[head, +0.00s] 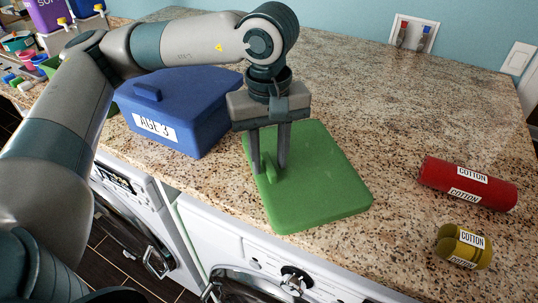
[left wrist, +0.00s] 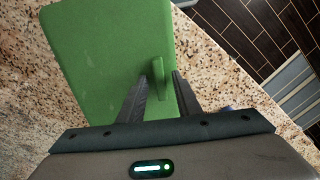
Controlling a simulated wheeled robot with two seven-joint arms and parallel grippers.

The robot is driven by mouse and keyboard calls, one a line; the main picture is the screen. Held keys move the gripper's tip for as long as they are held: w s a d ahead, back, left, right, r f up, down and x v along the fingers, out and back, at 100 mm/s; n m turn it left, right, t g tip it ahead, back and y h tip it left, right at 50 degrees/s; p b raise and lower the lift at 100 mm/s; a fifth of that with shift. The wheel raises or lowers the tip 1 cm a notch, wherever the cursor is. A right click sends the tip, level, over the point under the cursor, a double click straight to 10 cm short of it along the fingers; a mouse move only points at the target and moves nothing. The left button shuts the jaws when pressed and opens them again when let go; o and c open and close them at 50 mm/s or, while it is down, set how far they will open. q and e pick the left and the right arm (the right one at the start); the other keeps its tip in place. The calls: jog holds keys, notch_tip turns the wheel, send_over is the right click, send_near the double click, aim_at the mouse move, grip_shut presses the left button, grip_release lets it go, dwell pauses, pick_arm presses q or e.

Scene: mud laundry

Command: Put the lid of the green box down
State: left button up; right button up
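The green lid (head: 325,183) lies flat on the granite counter, with its near corner at the counter's front edge. Its small raised handle (head: 270,173) is near its left side. My left gripper (head: 270,168) points down over the lid, its fingers on either side of the handle. In the left wrist view the lid (left wrist: 105,50) fills the upper left, and the handle (left wrist: 158,75) stands between the open fingertips with a gap on each side. The green box itself cannot be made out clearly; a bit of green shows behind the blue box. My right gripper is out of view.
A blue lidded box (head: 185,105) labelled AGE 3 stands left of the lid. Red (head: 468,184) and yellow (head: 463,247) COTTON cylinders lie at the right. White washing machines (head: 225,235) are under the counter. The counter behind and right of the lid is clear.

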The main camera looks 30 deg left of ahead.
pick_arm(q)
jog(key=shift+r, duration=0.25)
notch_tip(320, 180, up, 12)
jog(key=b, duration=0.3)
jog(key=shift+f, duration=0.2)
jog(key=shift+s, duration=0.1)
dwell(0.5)
